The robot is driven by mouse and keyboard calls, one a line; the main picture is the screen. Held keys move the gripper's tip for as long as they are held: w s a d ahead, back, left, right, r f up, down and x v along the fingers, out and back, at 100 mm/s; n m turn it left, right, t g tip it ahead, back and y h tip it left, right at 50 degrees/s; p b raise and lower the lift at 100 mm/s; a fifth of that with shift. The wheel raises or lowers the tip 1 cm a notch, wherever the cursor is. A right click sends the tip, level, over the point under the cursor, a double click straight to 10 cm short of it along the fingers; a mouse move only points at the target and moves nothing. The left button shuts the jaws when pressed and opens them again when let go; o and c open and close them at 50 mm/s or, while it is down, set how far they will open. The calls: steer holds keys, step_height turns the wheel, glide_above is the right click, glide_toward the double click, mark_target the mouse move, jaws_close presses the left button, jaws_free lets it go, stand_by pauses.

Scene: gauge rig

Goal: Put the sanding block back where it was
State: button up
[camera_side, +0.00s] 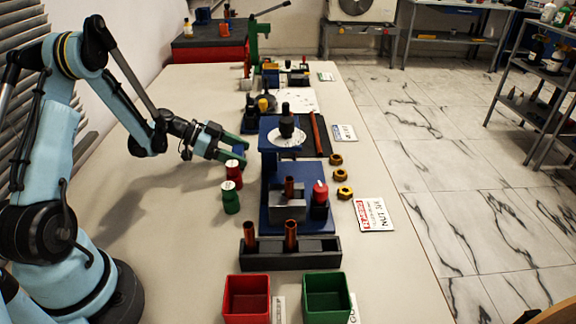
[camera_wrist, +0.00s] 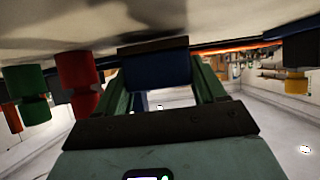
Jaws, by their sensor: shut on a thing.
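A dark blue block with a dark brown strip, which I take to be the sanding block (camera_wrist: 156,70), sits between the two green fingers of my gripper in the wrist view. My gripper (camera_side: 232,146) is shut on it, above the left part of the table and just left of the blue gauge stand. In the side view I cannot make the block out clearly between the fingers. The wrist view is upside down, with the tabletop along its upper edge.
A red cylinder (camera_side: 234,174) and a green cylinder (camera_side: 231,197) stand close below my gripper. The blue gauge stand (camera_side: 268,205) is to the right. A dark rack (camera_side: 290,256), red bin (camera_side: 246,298) and green bin (camera_side: 327,298) are nearer. The table's left side is clear.

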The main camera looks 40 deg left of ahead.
steer(key=shift+f, duration=0.3)
steer(key=o, duration=1.1)
steer(key=shift+c, duration=0.2)
